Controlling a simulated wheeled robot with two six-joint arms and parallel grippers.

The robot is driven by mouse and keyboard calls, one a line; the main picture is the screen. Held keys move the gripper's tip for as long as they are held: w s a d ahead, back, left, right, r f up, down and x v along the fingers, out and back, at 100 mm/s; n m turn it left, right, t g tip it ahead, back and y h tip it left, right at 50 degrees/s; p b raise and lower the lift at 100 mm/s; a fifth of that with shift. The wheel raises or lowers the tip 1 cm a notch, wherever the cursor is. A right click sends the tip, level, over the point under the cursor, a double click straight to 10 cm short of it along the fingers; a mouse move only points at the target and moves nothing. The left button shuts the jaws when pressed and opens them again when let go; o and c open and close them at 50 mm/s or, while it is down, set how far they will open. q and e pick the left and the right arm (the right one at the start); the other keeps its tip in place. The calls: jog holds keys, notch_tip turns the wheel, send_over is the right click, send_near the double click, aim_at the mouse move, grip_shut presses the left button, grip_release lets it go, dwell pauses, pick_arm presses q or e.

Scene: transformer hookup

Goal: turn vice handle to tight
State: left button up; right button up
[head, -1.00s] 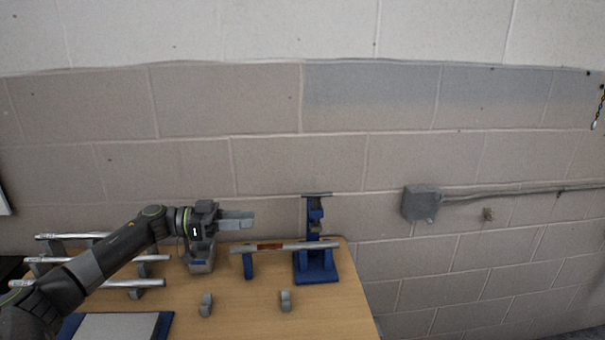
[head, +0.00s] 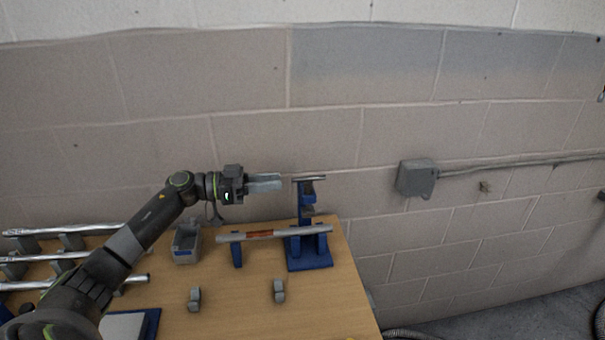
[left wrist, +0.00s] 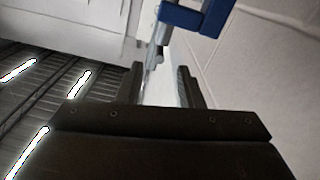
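The blue vice (head: 309,258) stands at the table's back right. Its handle, a thin grey bar (head: 310,178), lies crosswise on top of the upright. A long silver bar with an orange-brown band (head: 272,234) runs through the vice's lower part. My left gripper (head: 281,181) comes in from the left at handle height, its fingertips close to the handle's left end. In the left wrist view the left gripper (left wrist: 161,78) has its fingers apart. The vice's blue part (left wrist: 197,17) and a metal rod with a rounded end (left wrist: 157,57) show beyond the gap. Contact is unclear.
A blue post (head: 237,254) supports the bar's left part. A grey holder (head: 186,243) and two small grey blocks (head: 194,298) (head: 279,290) stand on the wooden table (head: 240,310). Silver rods lie on supports at left. The block wall is close behind.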

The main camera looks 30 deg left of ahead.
aim_at(303, 179)
pick_arm(q)
jog(key=p+x, duration=0.1)
jog(key=x, duration=0.6)
jog(key=shift+r+p, duration=0.1)
jog(key=shift+p, duration=0.25)
jog(key=shift+w+d, duration=0.3)
jog(key=shift+d, duration=0.15)
grip_shut()
